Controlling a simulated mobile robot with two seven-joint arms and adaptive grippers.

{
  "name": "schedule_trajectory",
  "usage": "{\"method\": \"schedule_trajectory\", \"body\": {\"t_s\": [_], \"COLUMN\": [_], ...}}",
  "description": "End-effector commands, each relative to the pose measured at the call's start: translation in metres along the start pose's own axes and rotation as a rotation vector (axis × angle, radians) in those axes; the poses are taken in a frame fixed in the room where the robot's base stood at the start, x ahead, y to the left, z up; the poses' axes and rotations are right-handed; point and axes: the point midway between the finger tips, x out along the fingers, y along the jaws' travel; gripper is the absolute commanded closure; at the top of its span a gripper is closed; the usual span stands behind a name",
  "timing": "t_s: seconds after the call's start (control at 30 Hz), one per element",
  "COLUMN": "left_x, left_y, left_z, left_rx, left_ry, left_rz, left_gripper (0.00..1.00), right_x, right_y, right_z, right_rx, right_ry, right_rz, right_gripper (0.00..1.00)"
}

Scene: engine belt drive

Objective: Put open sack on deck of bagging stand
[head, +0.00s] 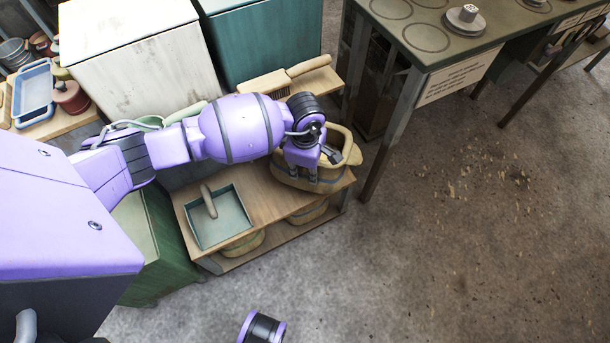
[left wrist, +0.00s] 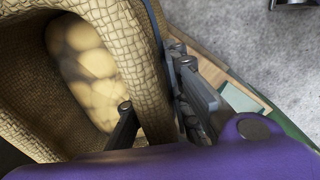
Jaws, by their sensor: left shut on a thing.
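The open sack (head: 325,184) is tan and woven, with a thick rolled rim. It stands upright at the right end of a low wooden bench. In the left wrist view the sack (left wrist: 125,45) shows pale, rounded, potato-like things inside. My left gripper (head: 304,170) comes down on the sack from above. Its fingers (left wrist: 155,88) are shut on the sack's rim, one inside and one outside. I cannot tell whether the sack's bottom touches the bench. No bagging stand can be told for sure; a dark green table (head: 450,48) with ring outlines and a sign stands at upper right.
The low bench (head: 250,180) also holds a green dustpan (head: 218,220) and a brush (head: 270,80) lies behind. Folded sacks (head: 308,212) lie on its lower shelf. White (head: 140,70) and teal (head: 265,45) bins stand behind. The floor (head: 450,250) at right is open.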

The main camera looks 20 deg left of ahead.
Motion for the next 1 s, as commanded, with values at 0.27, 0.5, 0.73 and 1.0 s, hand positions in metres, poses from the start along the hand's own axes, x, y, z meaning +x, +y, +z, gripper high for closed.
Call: {"method": "schedule_trajectory", "body": {"t_s": [0.27, 0.5, 0.73, 1.0], "left_x": [0.017, 0.045, 0.045, 0.045], "left_y": [0.002, 0.005, 0.004, 0.004], "left_z": [0.001, -0.002, -0.004, -0.003], "left_rx": [-0.003, -0.003, -0.001, -0.002], "left_ry": [-0.002, -0.002, 0.001, 0.001], "left_rz": [0.005, 0.007, 0.004, 0.004], "left_gripper": [1.00, 1.00, 0.77, 0.65], "right_x": [0.006, 0.016, 0.015, 0.013], "right_y": [-0.001, -0.002, -0.001, -0.001], "right_z": [-0.002, -0.006, -0.007, -0.004], "right_rx": [-0.002, -0.011, -0.012, -0.012], "right_ry": [0.006, 0.018, 0.018, 0.013], "right_rz": [-0.002, -0.007, -0.007, -0.006], "right_gripper": [0.60, 0.60, 0.60, 0.60]}}
